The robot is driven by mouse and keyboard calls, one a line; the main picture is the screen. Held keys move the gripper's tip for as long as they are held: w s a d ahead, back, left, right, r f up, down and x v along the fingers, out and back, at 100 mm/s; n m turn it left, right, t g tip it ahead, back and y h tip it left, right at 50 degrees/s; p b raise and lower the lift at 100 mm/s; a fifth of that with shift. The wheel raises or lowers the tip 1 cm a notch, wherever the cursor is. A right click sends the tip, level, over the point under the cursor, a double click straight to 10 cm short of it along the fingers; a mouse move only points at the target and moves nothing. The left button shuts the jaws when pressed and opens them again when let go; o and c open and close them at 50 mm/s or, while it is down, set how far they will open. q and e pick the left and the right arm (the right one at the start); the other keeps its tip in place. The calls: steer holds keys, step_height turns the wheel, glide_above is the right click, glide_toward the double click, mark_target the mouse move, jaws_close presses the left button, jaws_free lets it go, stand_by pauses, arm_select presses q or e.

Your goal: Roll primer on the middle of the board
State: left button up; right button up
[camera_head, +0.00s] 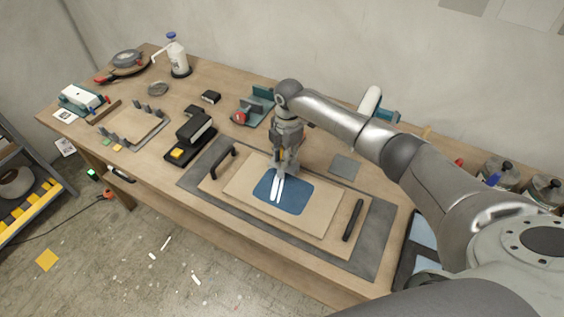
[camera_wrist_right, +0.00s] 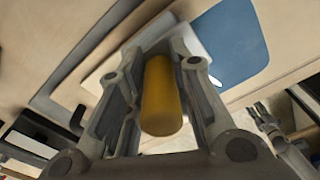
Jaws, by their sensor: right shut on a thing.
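The board (camera_head: 323,221) lies flat on a dark grey mat (camera_head: 365,262) on the workbench. A blue patch (camera_head: 298,199) covers the middle of the board; it also shows in the right wrist view (camera_wrist_right: 232,45). My right gripper (camera_head: 284,168) points down over the blue patch. In the right wrist view it is shut on a yellow handle (camera_wrist_right: 160,95), which lies between its fingers. A white roller (camera_head: 277,188) shows just below the gripper over the blue patch. I cannot tell whether it touches the board. My left gripper is not in view.
Dark bars (camera_head: 353,220) stand at both ends of the board. A black block (camera_head: 194,131), a teal holder (camera_head: 254,106) and a white bottle (camera_head: 177,56) stand farther back. Jars (camera_head: 499,172) stand at the right. A shelf (camera_head: 30,204) is at the left.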

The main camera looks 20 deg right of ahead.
steer(key=shift+r, duration=0.1)
step_height(320, 180, up, 5)
steer(key=p, duration=0.4)
steer(key=shift+p, duration=0.4)
stand_by(0.5)
